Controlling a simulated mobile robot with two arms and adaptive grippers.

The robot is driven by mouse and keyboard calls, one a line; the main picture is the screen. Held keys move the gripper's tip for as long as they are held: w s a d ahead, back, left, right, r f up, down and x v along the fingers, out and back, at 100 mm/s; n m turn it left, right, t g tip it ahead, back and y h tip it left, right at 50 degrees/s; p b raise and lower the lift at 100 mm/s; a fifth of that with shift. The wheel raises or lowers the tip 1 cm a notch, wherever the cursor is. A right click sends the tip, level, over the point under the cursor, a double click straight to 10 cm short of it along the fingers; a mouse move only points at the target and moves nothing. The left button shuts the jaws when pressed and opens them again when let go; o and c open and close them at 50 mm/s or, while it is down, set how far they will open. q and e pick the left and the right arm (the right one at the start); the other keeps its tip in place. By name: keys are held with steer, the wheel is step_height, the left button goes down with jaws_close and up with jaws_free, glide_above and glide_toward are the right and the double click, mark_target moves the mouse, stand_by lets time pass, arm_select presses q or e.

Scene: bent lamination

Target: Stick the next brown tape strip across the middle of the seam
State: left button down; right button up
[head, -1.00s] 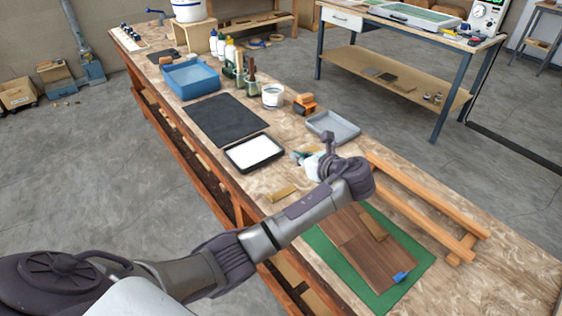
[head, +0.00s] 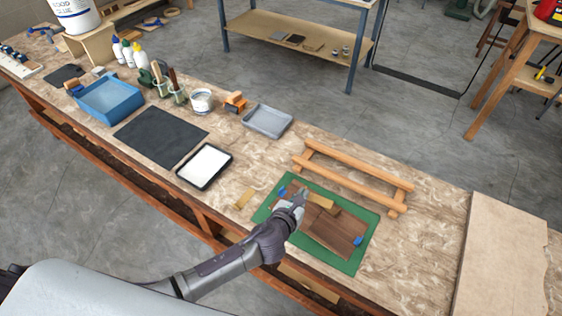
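Dark brown wood pieces (head: 325,232) lie on a green mat (head: 353,264), with blue tape at the upper left end (head: 282,190) and the lower right end (head: 358,240). My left gripper (head: 301,197) is over the upper left part of the wood. A light brown tape strip (head: 320,201) sticks out to the right from its fingertips, which look shut on it. A darker tan piece (head: 334,210) lies across the wood just beyond. The seam is partly hidden by my gripper and the strip. My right gripper is out of view.
A loose tan strip (head: 243,199) lies on the bench left of the mat. A wooden bar frame (head: 350,178) stands behind the mat. A white-filled black tray (head: 204,166) and a grey tray (head: 267,121) stand farther left. A pale board (head: 505,255) lies at right.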

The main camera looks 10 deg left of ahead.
arm_select(q)
steer(key=shift+s+d, duration=0.3)
steer(key=shift+s, duration=0.15)
steer(key=shift+s+d+f+m, duration=0.1)
steer(key=shift+d+m, duration=0.05)
steer(key=shift+m, duration=0.15)
steer(key=shift+d+f+b, duration=0.15)
steer(key=shift+f+b, duration=0.3)
steer(key=shift+b, duration=0.05)
steer(key=shift+f+b, duration=0.25)
steer(key=shift+b, duration=0.05)
step_height(320, 180, down, 4)
steer(key=b, duration=0.4)
steer(key=shift+f+h+b, duration=0.3)
steer(key=shift+f+b, duration=0.15)
steer(key=shift+f, duration=0.1)
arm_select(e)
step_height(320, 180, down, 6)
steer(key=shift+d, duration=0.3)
arm_select(q)
steer(key=shift+f, duration=0.1)
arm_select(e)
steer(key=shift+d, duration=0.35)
arm_select(q)
steer(key=c, duration=1.8)
jaws_free()
steer(key=shift+c, duration=0.2)
steer(key=o, duration=0.6)
